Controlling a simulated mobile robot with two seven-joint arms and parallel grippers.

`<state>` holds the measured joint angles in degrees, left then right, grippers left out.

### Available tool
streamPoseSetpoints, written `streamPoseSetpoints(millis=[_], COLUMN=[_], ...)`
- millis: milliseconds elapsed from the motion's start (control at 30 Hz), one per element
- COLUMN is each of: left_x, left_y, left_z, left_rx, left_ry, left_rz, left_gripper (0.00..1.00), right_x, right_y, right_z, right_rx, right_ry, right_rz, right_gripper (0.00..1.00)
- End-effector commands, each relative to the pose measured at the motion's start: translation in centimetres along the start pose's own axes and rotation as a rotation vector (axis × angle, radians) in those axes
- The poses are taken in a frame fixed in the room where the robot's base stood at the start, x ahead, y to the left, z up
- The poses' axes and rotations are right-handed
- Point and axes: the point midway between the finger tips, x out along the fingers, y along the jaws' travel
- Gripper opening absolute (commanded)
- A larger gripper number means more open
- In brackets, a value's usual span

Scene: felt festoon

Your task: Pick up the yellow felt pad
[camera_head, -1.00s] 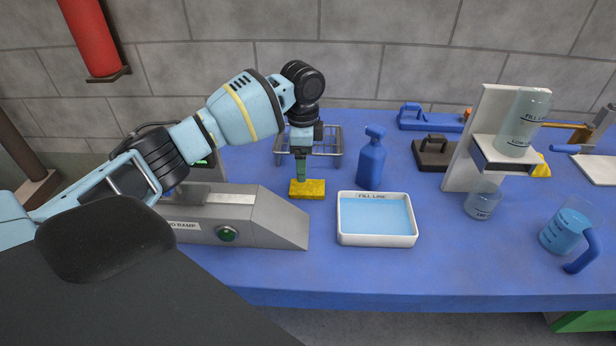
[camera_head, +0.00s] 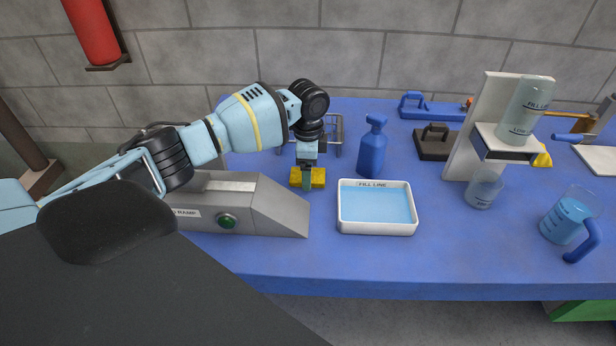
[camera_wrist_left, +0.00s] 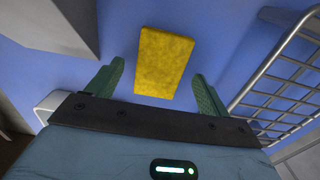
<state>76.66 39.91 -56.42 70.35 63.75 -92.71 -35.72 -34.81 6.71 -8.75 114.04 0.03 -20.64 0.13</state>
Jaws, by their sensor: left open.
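The yellow felt pad (camera_head: 319,177) lies flat on the blue table between the grey ramp and the blue spray bottle. In the left wrist view the pad (camera_wrist_left: 165,62) shows whole, a yellow rectangle between the two green fingers. My left gripper (camera_head: 307,184) points down at the pad and hides its middle in the head view. In the left wrist view my left gripper (camera_wrist_left: 158,72) is open, with a gap between each finger and the pad. Whether the fingertips reach down to the table is hard to tell. My right gripper is not in view.
The grey ramp (camera_head: 280,205) stands close on the left. A wire rack (camera_wrist_left: 285,75) is close by, behind the pad. The spray bottle (camera_head: 371,150) and a white tray of blue liquid (camera_head: 376,228) stand to the right. The front table strip is clear.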

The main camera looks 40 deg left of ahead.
Motion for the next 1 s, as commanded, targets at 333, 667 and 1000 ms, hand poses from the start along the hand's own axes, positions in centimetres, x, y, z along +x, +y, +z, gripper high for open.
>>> streamPoseSetpoints(millis=[333,667,1000], left_x=[1.05,1.03,0.70], left_y=[0.00,0.01,-0.01], left_z=[0.00,0.01,-0.01], left_rx=[0.001,0.001,0.001], left_ry=[0.000,0.000,0.001], left_rz=[-0.001,-0.001,-0.001], left_gripper=[0.80,0.41,0.32], right_x=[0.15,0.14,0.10], right_y=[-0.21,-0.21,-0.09], right_z=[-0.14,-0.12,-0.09], right_rx=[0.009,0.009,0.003], right_ry=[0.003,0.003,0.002], right_rz=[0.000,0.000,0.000], right_gripper=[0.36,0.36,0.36])
